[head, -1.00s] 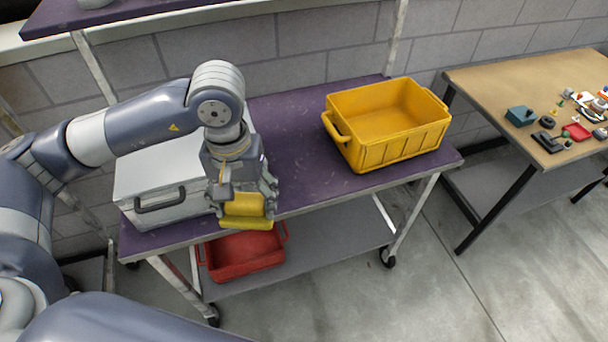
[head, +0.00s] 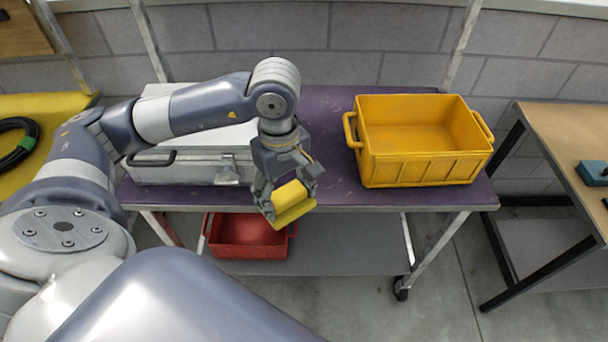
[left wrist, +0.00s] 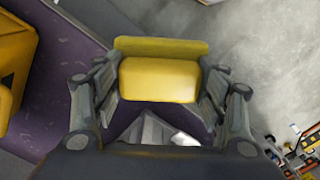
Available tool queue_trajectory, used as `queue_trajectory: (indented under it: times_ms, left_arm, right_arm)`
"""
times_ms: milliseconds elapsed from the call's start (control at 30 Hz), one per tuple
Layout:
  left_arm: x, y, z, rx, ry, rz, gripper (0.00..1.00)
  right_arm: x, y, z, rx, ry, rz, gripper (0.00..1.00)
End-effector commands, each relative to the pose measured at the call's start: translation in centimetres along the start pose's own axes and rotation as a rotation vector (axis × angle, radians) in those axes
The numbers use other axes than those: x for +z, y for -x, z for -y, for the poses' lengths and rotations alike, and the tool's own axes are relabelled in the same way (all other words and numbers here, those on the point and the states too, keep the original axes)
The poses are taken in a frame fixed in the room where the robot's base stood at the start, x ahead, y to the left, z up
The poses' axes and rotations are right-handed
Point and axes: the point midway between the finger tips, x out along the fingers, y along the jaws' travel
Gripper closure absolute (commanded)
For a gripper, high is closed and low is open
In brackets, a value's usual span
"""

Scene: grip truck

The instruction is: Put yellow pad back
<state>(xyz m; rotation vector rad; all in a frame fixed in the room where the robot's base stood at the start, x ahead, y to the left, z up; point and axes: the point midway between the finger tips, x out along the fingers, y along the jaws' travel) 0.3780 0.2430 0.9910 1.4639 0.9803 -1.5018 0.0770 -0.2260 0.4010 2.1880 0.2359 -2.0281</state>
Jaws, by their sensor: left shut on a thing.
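My left gripper (head: 288,194) is shut on the yellow pad (head: 292,203), a small block with a flat flange. The pad is held in front of the purple cart's front edge, tilted in the head view. In the left wrist view the pad (left wrist: 160,78) sits between both fingers of the left gripper (left wrist: 160,85). A yellow bin (head: 420,168), which looks empty, stands on the right half of the purple cart top (head: 325,140). The right gripper is not in view.
A silver case (head: 190,172) stands on the cart's left half, behind my left arm. A red bin (head: 240,250) sits on the lower shelf. A wooden table (head: 570,140) stands at the right. A yellow surface with a black coiled cable (head: 12,150) lies at the left.

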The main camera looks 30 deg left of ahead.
Motion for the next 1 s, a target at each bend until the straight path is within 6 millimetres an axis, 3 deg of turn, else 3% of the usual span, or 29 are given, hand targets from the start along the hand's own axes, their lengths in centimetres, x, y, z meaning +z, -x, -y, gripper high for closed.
queue_trajectory:
  times_ms: [300, 500, 733, 1000]
  left_arm:
    - [-2.9, -3.1, 1.6, 0.001, 0.597, -0.014, 0.53]
    - [-4.1, -3.9, 2.2, 0.007, 0.843, -0.024, 0.53]
    - [-5.0, -3.9, 1.7, 0.010, 0.940, -0.027, 0.53]
    - [-7.8, -4.1, -2.7, 0.010, 0.941, -0.025, 0.53]
  right_arm:
    - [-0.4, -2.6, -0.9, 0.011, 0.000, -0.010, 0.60]
    - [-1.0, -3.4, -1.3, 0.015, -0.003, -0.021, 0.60]
    - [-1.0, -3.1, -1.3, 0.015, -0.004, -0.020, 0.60]
    - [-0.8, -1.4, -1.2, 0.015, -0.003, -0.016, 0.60]
